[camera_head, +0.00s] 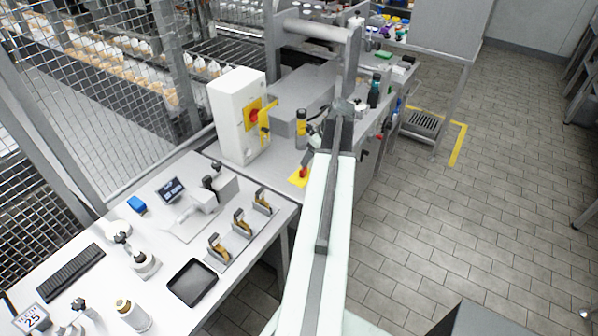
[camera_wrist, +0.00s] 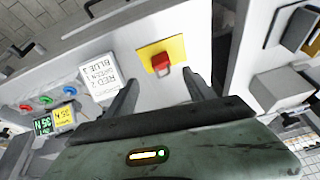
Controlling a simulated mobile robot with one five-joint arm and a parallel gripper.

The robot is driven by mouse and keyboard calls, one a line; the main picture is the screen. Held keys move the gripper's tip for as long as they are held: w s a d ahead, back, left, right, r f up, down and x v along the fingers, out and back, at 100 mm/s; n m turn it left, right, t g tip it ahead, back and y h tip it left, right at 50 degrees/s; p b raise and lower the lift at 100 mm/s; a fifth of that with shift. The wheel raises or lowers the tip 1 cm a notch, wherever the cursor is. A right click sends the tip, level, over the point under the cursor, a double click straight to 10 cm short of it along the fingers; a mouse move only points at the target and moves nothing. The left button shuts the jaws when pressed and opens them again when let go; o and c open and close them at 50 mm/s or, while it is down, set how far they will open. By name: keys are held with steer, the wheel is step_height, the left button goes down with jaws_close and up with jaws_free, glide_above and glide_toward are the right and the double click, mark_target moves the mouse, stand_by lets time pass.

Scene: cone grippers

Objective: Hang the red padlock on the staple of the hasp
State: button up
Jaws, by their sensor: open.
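The red padlock (camera_wrist: 163,71) lies on a yellow pad (camera_wrist: 176,48) on the light grey bench, with its grey shackle showing. It also shows in the head view as a small red thing (camera_head: 303,173) on the yellow pad (camera_head: 296,181). My gripper (camera_wrist: 161,80) is open and empty, its two dark fingers on either side of the padlock in the wrist view. I cannot tell the height gap. In the head view a white cabinet (camera_head: 231,120) carries a red knob (camera_head: 254,116) on a yellow plate and a yellow hasp-like part (camera_head: 265,134). Its staple is too small to make out.
A yellow-and-black cylinder (camera_head: 301,130) stands behind the pad. A printed sheet (camera_wrist: 99,84) and coloured buttons (camera_wrist: 46,99) are on the left in the wrist view. Another table with a black tray (camera_head: 192,282) and several brass-toned clamps (camera_head: 241,223) is at the left.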

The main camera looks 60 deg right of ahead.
mark_target(303, 169)
steer(key=b+x, duration=0.7)
steer(key=x, duration=0.1)
steer(key=shift+a, duration=0.15)
steer(key=shift+r, duration=0.2)
jaws_close()
